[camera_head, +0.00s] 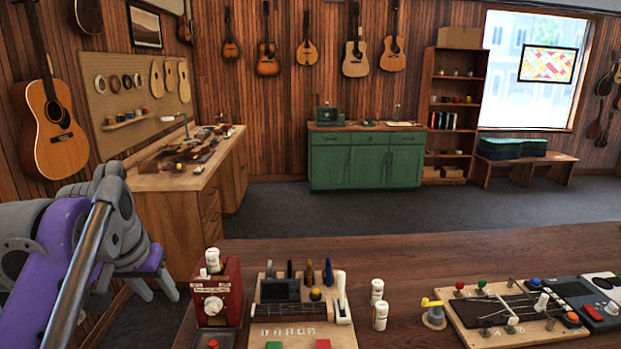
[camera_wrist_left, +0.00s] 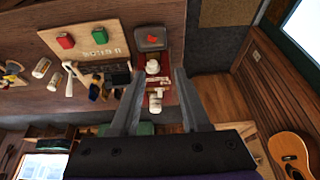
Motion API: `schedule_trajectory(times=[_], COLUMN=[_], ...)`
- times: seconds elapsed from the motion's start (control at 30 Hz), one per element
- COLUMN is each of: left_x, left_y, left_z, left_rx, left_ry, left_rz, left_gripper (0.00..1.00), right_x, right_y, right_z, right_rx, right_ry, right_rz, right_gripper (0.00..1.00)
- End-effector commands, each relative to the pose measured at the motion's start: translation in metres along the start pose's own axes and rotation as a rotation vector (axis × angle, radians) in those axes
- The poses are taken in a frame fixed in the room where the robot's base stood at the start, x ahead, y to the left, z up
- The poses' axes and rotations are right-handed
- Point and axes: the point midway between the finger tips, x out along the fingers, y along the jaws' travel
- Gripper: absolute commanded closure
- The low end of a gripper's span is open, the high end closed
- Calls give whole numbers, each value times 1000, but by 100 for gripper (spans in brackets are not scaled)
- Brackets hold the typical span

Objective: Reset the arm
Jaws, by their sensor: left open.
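My left gripper (camera_head: 156,286) is at the left of the head view, beside the table's left end. Its two fingers are apart with nothing held between them. In the left wrist view my left gripper (camera_wrist_left: 160,88) also shows two spread fingers. The red box (camera_head: 218,285) with a white knob and a white bottle on top stands on the table to its right, apart from the fingers. In the left wrist view the red box (camera_wrist_left: 165,83) lies behind the gap between the fingers. My right gripper is in neither view.
A wooden tool board (camera_head: 340,335) stands right of the red box on the dark table (camera_head: 400,265). A board with strings and knobs (camera_head: 465,322) is at the right. A workbench (camera_head: 170,180) stands behind my left arm.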

Motion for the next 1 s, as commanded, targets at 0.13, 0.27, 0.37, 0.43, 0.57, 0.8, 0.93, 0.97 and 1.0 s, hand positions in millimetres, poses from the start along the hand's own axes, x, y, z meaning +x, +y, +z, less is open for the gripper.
schedule_trajectory(times=[0.13, 0.27, 0.37, 0.43, 0.57, 0.8, 0.93, 0.97, 1.0], left_x=[35, 70, 105, 130, 169, 198, 198, 198, 198], left_y=[22, 40, 55, 64, 75, 81, 81, 81, 81], left_z=[43, 89, 139, 178, 240, 288, 289, 289, 289], left_rx=[14, 25, 35, 41, 48, 53, 52, 52, 52], left_ry=[16, 33, 51, 62, 83, 99, 99, 99, 99], left_rz=[4, 7, 12, 15, 22, 27, 27, 27, 27], left_gripper=[54, 54, 54, 54, 54, 54, 54, 54, 54], right_x=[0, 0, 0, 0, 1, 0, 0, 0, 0], right_y=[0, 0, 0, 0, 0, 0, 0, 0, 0], right_z=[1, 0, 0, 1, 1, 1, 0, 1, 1], right_rx=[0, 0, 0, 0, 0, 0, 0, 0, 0], right_ry=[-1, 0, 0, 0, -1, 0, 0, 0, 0], right_rz=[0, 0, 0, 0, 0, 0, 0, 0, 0], right_gripper=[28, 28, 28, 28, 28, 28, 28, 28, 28])
